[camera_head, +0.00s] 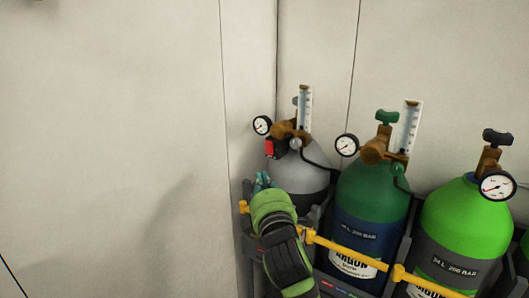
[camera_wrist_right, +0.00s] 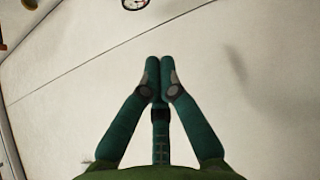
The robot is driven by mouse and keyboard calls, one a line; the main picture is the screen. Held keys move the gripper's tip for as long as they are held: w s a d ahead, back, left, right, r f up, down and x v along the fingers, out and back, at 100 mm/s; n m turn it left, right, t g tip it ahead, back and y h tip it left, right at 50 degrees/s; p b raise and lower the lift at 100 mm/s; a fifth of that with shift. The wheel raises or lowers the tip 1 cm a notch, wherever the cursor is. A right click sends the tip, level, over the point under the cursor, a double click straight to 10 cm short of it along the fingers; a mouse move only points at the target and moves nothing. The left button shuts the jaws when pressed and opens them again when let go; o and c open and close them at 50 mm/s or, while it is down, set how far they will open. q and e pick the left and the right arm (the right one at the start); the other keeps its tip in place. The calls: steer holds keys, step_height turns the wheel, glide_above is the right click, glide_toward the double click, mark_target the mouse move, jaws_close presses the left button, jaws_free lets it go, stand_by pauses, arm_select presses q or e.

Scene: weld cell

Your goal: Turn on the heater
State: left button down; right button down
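The heater appears to be the small black box with a red switch face (camera_head: 276,148) on the brass regulator of the grey cylinder (camera_head: 298,178). Whether the switch is on or off is too small to tell. My right gripper (camera_head: 262,181) is below and slightly left of this box, apart from it in the picture, at the left side of the grey cylinder. In the right wrist view its teal fingers (camera_wrist_right: 163,72) meet at the tips with nothing between them. The heater is not clearly visible in that view. My left gripper is not in view.
A dark green cylinder (camera_head: 372,192) and a bright green one (camera_head: 465,220) stand to the right, with gauges and valves on top. A yellow bar (camera_head: 345,250) runs across the rack front. Pale wall panels (camera_head: 120,130) stand behind; the left side is clear.

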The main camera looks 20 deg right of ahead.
steer(key=p, duration=0.3)
glide_toward(269, 148)
steer(key=w+a+r, duration=0.1)
steer(key=w+a, duration=0.3)
steer(key=w, duration=0.1)
steer(key=w+d, duration=0.1)
steer(key=w+d+p, duration=0.1)
steer(key=d, duration=0.1)
steer(key=shift+d+r, duration=0.15)
steer(key=shift+r, duration=0.1)
